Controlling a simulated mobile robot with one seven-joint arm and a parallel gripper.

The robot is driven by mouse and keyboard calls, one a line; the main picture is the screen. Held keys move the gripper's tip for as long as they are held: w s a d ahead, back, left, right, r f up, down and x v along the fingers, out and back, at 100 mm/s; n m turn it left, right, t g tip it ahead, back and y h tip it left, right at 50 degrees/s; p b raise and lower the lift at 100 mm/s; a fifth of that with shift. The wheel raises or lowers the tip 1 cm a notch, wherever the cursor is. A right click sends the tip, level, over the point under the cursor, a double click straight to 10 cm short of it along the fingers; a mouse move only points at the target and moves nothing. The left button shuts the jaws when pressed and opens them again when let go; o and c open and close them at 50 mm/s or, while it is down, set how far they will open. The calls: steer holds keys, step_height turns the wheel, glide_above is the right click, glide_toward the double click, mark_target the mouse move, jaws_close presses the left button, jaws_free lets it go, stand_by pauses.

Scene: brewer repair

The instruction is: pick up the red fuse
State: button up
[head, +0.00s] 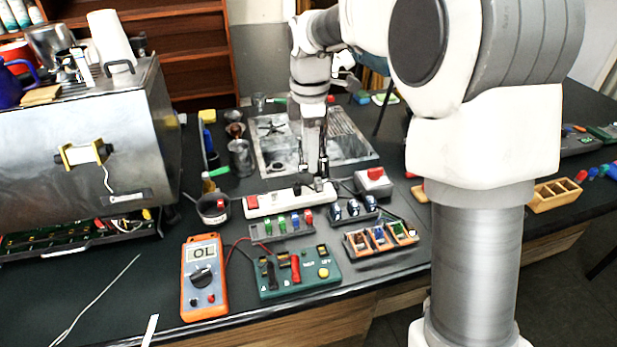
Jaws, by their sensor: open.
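The red fuse (308,216) stands upright at the right end of a small grey rack (283,234), beside several green fuses (281,224). The fuses are small in this view. My gripper (315,175) points down, with its fingers apart and nothing visible between them. In the picture it is above the red fuse, over or just behind the white power strip (280,200). I cannot tell its exact height. The red fuse is apart from the gripper and not hidden.
An orange multimeter (203,278) and a green test board (295,272) lie in front of the rack. A rack of blue-capped parts (353,210), an orange-divided tray (380,238) and a red-button box (374,182) stand to the right. A metal brewer (90,150) fills the left.

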steer(key=w+f+n, duration=0.1)
steer(key=w+f, duration=0.1)
glide_above(308, 213)
steer(key=f, duration=1.1)
steer(key=shift+w+f, duration=0.3)
steer(key=shift+f, duration=0.1)
steer(key=shift+s+f, duration=0.2)
steer(key=shift+f, duration=1.15)
steer(key=shift+s+f, duration=0.2)
steer(key=shift+f, duration=1.1)
jaws_close()
